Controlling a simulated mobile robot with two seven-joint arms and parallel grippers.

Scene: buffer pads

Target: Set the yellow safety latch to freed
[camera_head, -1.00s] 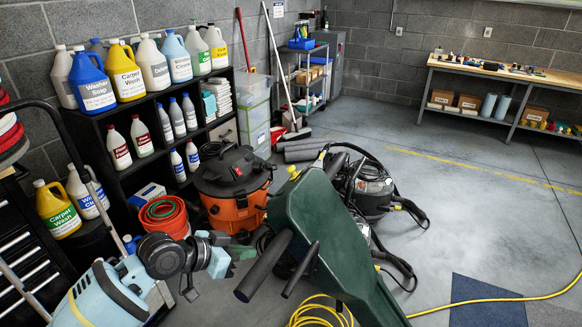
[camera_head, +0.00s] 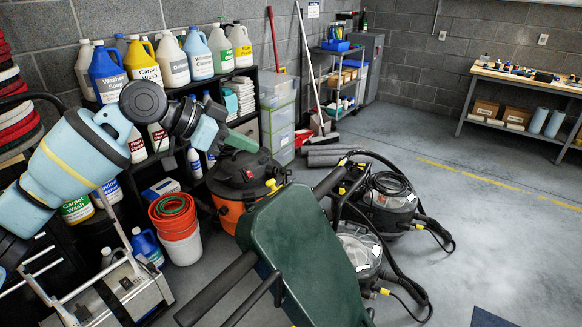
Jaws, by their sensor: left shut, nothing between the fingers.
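A small yellow part (camera_head: 273,187), which looks like the safety latch, sits at the top left edge of a tilted dark green machine body (camera_head: 300,245). It is too small to tell how it is set. My left gripper (camera_head: 238,142) reaches in from the left on a light blue arm. It is shut and empty, and in the picture it lies above and left of the yellow part, apart from it. My right gripper is not in view.
Black bar handles (camera_head: 215,290) stick out left of the green body. Black vacuums (camera_head: 385,205) stand to the right. Open floor (camera_head: 500,240) lies farther right.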

